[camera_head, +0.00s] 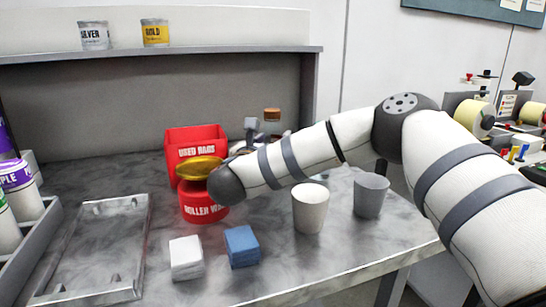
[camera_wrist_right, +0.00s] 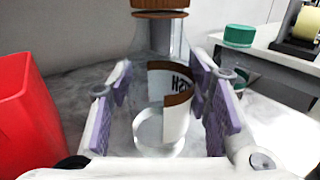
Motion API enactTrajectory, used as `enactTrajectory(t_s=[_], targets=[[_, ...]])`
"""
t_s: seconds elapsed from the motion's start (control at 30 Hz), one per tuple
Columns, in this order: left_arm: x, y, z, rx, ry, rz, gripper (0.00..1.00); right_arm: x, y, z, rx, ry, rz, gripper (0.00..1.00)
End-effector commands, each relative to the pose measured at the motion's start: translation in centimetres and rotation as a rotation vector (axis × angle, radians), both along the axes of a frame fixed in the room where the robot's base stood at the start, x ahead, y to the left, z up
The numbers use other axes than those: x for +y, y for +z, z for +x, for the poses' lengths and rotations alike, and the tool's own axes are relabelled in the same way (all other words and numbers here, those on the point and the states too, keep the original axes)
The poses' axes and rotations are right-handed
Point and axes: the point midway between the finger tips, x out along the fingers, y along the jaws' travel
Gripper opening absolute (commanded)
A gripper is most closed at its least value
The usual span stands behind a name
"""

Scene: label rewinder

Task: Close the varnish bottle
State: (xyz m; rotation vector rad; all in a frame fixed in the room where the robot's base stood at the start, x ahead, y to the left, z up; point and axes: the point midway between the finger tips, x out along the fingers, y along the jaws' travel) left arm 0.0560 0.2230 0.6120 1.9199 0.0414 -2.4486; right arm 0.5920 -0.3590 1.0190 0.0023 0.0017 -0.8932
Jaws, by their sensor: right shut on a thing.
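The varnish bottle (camera_wrist_right: 178,105) is clear glass with a white and brown label, partly legible, in the right wrist view. It stands between the purple pads of my right gripper (camera_wrist_right: 166,100), which is shut on its sides. A brown cap (camera_wrist_right: 160,8) shows at the bottle's top, cut by the picture's edge; I cannot tell whether it is seated. In the head view the brown cap (camera_head: 272,114) shows behind my right wrist, and my arm hides most of the bottle. My left gripper is not in view.
A red used-rags bin (camera_head: 195,139) and a red roller-wash can (camera_head: 203,211) with a yellow top stand left of my wrist. A white cup (camera_head: 310,209) and a grey cup (camera_head: 370,195) stand under my forearm. A green-capped container (camera_wrist_right: 238,36) is behind, right.

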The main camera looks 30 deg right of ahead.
Motion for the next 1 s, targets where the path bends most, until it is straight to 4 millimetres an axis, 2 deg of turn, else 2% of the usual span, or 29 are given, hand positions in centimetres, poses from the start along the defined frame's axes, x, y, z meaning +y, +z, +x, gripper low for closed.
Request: enactTrajectory(t_s=[0.17,0.33,0.7,0.73,0.8,1.0], targets=[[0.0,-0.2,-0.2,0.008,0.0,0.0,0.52,-0.7,-1.3,0.5,0.004,-0.001,-0.001,0.0],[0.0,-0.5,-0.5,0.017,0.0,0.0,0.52,-0.6,-4.0,0.5,0.004,0.002,0.0,0.0],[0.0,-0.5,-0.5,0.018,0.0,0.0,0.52,-0.6,-4.4,0.4,0.001,0.001,0.0,0.0],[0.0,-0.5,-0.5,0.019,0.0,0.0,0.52,-0.6,-4.5,0.4,0.001,0.001,0.0,0.47],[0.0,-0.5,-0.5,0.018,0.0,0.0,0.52,-0.6,-4.4,0.4,0.001,0.001,0.001,0.63],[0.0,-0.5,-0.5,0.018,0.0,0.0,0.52,-0.6,-4.3,0.4,0.0,0.001,0.0,0.65]])
